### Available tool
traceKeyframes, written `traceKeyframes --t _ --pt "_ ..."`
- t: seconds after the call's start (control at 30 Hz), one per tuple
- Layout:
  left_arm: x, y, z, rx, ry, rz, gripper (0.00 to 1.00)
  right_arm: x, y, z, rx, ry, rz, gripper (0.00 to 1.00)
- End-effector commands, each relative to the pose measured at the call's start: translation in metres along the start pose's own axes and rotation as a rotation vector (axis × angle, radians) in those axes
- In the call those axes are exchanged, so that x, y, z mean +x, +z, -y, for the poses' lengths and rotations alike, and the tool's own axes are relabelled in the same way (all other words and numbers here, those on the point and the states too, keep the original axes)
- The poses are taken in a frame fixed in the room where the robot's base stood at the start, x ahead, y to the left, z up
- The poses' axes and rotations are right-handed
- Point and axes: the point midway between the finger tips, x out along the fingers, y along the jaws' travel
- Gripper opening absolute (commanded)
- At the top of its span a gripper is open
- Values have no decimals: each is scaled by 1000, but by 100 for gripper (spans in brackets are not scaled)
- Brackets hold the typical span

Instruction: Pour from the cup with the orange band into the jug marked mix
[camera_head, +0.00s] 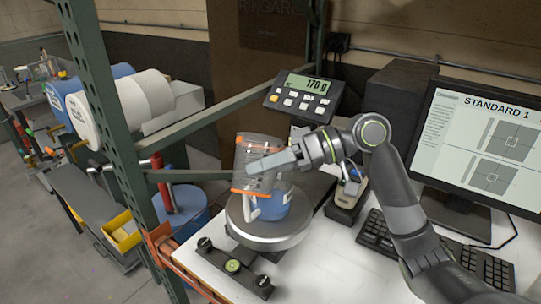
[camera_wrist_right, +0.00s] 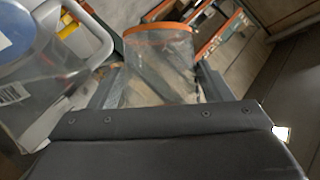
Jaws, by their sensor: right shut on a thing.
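My right gripper (camera_head: 270,160) is shut on the clear cup with the orange band (camera_head: 252,178), above the round scale plate. The cup is tipped well over, with its orange band low in the head view. In the right wrist view the cup (camera_wrist_right: 160,72) is between the fingers (camera_wrist_right: 155,92), its orange band at the far end. The jug (camera_head: 275,207), with blue showing and a pale handle, stands on the plate just below the cup. It also shows in the right wrist view (camera_wrist_right: 38,85). My left gripper is not in view.
The scale plate (camera_head: 265,239) sits on the white bench (camera_head: 330,268); the scale display (camera_head: 303,93) reads 170 g. A green rack post (camera_head: 112,125) stands left. A monitor (camera_head: 480,145) and keyboard (camera_head: 440,250) are right.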

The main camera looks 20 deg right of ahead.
Motion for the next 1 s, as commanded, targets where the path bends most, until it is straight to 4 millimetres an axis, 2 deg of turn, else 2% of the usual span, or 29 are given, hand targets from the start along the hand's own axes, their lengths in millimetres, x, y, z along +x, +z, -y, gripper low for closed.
traceKeyframes --t 0.1,1.0 --pt "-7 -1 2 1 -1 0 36 -2 -4 2 49 -27 -3 47" --pt "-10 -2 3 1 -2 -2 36 -1 -3 0 153 -85 -9 47"
